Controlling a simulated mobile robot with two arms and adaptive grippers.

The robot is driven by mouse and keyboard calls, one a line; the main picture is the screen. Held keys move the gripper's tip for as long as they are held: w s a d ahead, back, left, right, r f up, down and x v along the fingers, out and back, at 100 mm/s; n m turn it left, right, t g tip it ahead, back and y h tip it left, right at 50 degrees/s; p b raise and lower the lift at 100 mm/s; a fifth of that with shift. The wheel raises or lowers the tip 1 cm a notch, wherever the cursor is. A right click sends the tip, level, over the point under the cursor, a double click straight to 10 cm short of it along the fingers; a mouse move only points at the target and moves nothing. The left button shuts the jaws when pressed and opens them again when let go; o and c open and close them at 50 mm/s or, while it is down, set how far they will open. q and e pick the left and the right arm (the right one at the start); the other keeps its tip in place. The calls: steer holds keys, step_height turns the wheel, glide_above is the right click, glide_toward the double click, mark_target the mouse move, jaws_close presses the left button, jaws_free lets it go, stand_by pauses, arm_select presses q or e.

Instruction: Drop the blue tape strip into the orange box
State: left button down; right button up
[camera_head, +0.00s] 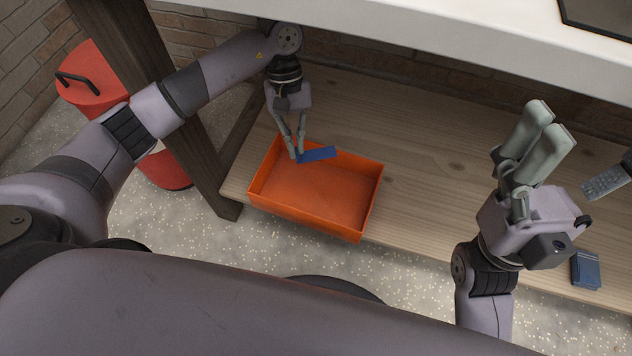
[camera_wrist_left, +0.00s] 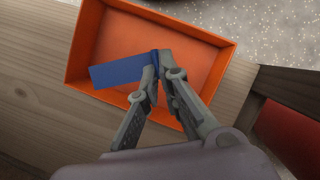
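The orange box (camera_head: 318,203) is an open shallow tray on the wooden lower shelf, and it fills the upper part of the left wrist view (camera_wrist_left: 197,32). The blue tape strip (camera_head: 318,154) is at my left gripper's fingertips, over the box near its far wall. In the left wrist view the strip (camera_wrist_left: 118,72) extends left from the fingertips across the box. My left gripper (camera_head: 297,156) points down with its fingertips together on one end of the strip. My right gripper (camera_head: 549,122) is raised at the right, empty, its two fingers close together.
The wooden shelf (camera_head: 420,170) is bare between the box and my right arm. A grey remote-like object (camera_head: 606,182) and a dark blue item (camera_head: 586,270) lie at the right. A white tabletop (camera_head: 450,28) overhangs the shelf. A dark wooden leg (camera_head: 190,140) and a red container (camera_head: 95,82) stand left.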

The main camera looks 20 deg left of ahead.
arm_select(q)
step_height(320, 180, down, 5)
steer(key=shift+f+b, duration=0.15)
steer(key=shift+b, duration=0.95)
steer(key=c, duration=1.7)
jaws_free()
